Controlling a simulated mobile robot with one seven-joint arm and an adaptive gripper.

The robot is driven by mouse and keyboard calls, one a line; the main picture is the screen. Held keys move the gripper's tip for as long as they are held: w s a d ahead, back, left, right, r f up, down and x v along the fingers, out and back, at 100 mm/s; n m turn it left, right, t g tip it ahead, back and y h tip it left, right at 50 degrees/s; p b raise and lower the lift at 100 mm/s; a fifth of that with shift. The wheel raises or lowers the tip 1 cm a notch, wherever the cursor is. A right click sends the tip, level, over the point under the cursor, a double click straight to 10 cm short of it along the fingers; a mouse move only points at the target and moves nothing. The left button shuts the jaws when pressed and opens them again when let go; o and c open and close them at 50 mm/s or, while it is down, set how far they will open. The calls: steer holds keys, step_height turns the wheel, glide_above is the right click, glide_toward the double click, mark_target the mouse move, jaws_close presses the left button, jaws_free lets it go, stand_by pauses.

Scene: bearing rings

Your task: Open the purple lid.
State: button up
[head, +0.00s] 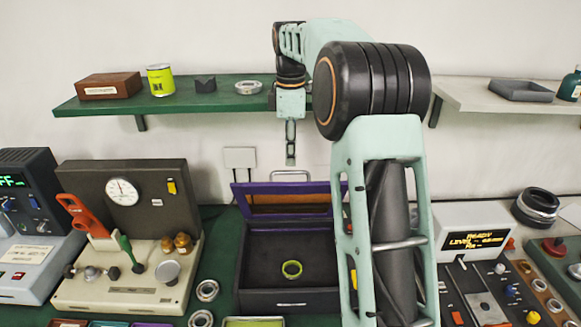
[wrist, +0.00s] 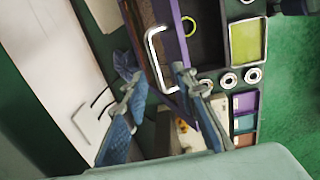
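The purple lid (head: 258,187) stands raised at the back of a dark box (head: 287,300), with an orange-brown panel inside its frame. Its edge also shows in the wrist view (wrist: 181,38). A pale handle (wrist: 151,45) sticks out from the lid; in the head view its top shows above the lid's upper edge. The box is open to view, and a yellow-green ring (head: 292,269) lies inside. My gripper (head: 291,158) is above the handle in the head view. In the wrist view its two blue fingers are spread apart with nothing held between them. My arm hides the lid's right end.
A green shelf (head: 220,93) with a brown block (head: 109,86), a yellow can (head: 160,80) and small parts runs behind my arm. A gauge device (head: 125,230) stands left of the box, a display panel (head: 475,245) right. Metal rings (head: 207,290) lie beside the box.

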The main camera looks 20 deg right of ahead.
step_height(320, 180, up, 5)
steer(key=shift+s+r, duration=0.1)
steer(key=shift+s, duration=0.05)
